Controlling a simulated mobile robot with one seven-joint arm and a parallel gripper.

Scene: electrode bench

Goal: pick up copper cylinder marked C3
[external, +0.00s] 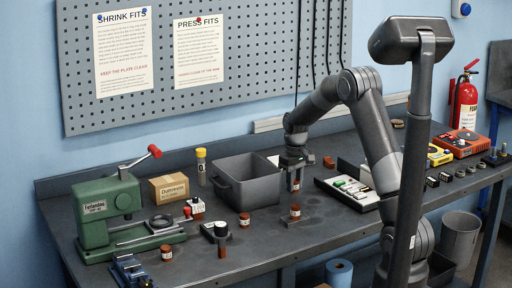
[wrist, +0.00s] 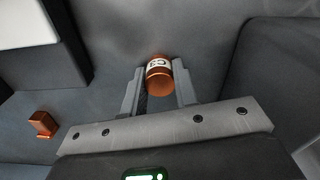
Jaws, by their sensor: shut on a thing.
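A copper cylinder (wrist: 160,74) with a white label sits between the two fingers of my gripper (wrist: 160,88) in the wrist view. The label's mark looks like C3, turned over. My gripper (external: 295,180) is shut on this cylinder (external: 294,186) and holds it above the bench in the external view. Another copper cylinder (external: 295,211) with a pale label stands on the bench just below it. More labelled copper cylinders stand to the left, one by the grey bin (external: 244,219) and one near the green press (external: 166,252). Their marks are too small to read.
A dark grey open bin (external: 250,187) stands just left of my gripper. A copper block (external: 328,162) lies behind. The green press (external: 107,211) and a cardboard box (external: 168,188) are at the left.

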